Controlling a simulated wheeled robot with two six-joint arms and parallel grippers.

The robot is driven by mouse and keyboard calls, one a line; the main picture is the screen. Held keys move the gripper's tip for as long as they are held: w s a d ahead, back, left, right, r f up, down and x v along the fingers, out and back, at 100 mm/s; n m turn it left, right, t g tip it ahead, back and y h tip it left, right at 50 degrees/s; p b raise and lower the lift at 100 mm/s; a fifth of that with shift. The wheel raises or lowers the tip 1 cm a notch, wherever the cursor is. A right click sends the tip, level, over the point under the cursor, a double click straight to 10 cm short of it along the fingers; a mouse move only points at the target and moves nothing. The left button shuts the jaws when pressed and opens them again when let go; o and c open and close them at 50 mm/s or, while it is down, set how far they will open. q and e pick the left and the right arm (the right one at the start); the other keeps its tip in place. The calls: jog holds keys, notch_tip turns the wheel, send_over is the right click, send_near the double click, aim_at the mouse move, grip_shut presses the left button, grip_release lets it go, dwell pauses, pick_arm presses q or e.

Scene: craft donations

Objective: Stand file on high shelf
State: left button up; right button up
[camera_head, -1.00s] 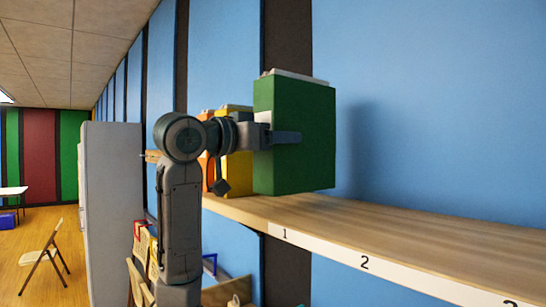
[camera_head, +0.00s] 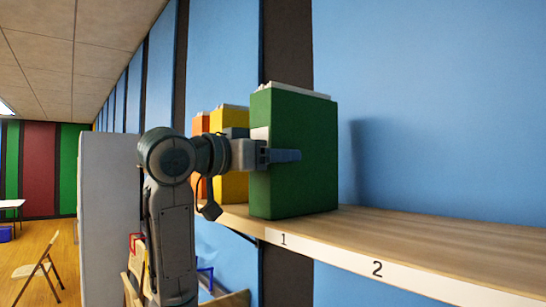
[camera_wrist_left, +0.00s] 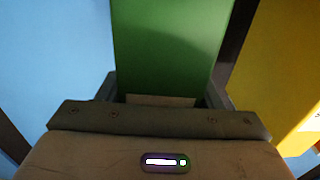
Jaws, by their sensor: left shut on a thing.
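The green file (camera_head: 294,150) stands upright at the front of the high wooden shelf (camera_head: 430,235), above the label 1. Its base is at the shelf surface; I cannot tell whether it touches or hovers slightly. My left gripper (camera_head: 280,156) is shut on the file's side, with one finger across its near face. In the left wrist view the green file (camera_wrist_left: 170,45) fills the space between the fingers. My right gripper is not in view.
A yellow file (camera_head: 230,150) and an orange file (camera_head: 200,150) stand on the shelf left of the green one, partly hidden by my arm. The shelf to the right, past label 2 (camera_head: 377,269), is bare. A blue wall (camera_head: 450,100) runs behind.

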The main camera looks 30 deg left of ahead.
pick_arm(q)
jog(key=o, duration=1.2)
jog(key=shift+w+f, duration=0.1)
jog(key=shift+o, duration=0.9)
jog(key=shift+w+a, duration=0.15)
jog(key=b+v, duration=0.5)
jog(key=v, duration=0.7)
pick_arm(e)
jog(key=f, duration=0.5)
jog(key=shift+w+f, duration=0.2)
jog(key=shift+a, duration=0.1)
